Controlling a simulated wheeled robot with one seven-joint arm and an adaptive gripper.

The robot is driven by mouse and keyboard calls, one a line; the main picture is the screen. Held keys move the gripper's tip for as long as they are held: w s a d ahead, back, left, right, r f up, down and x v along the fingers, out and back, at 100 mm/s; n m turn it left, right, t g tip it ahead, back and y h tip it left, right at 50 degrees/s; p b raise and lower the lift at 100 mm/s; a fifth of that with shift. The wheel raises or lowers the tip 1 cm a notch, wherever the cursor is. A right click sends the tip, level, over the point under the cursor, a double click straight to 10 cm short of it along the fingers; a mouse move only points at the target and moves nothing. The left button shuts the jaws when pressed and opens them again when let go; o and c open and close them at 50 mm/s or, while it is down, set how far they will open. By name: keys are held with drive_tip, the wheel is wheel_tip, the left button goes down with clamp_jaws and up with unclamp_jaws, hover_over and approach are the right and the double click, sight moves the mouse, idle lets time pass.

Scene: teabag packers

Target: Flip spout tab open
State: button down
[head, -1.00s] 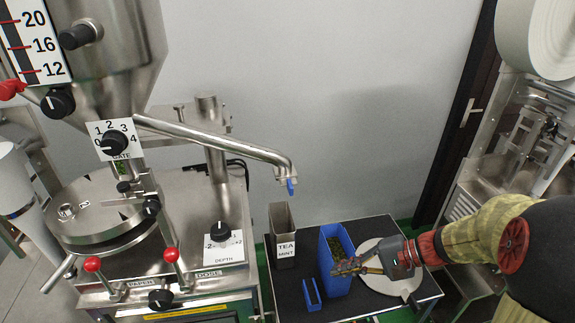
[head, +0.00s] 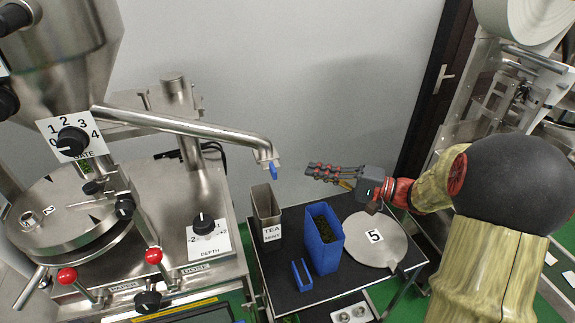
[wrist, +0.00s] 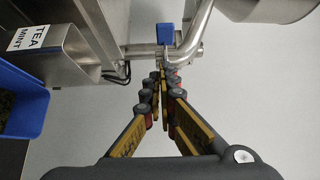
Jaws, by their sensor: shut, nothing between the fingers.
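The spout (head: 200,128) is a steel pipe that slopes down to the right from the hopper. At its end hangs a small blue spout tab (head: 273,170). In the wrist view the blue tab (wrist: 165,33) shows ahead of the fingertips, at the end of the spout pipe (wrist: 190,45). My gripper (head: 312,171) is shut and empty. It is level with the tab and to its right, with a gap between them in the head view. In the wrist view the fingertips (wrist: 160,76) point toward the tab.
Below the spout stands a steel tin (head: 267,215) labelled TEA MINT. Beside it are a blue bin (head: 323,248) with tea leaves and a small blue tray (head: 301,275) on a black table (head: 325,285). A round plate marked 5 (head: 360,252) lies at the right.

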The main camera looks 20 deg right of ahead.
sight(273, 171)
drive_tip(key=x, duration=1)
drive_tip(key=shift+b, duration=0.45)
drive_tip(key=shift+s, duration=0.15)
drive_tip(key=shift+s+f+b, duration=0.1)
drive_tip(key=shift+s+b, duration=0.4)
drive_tip(key=shift+s, duration=1.45)
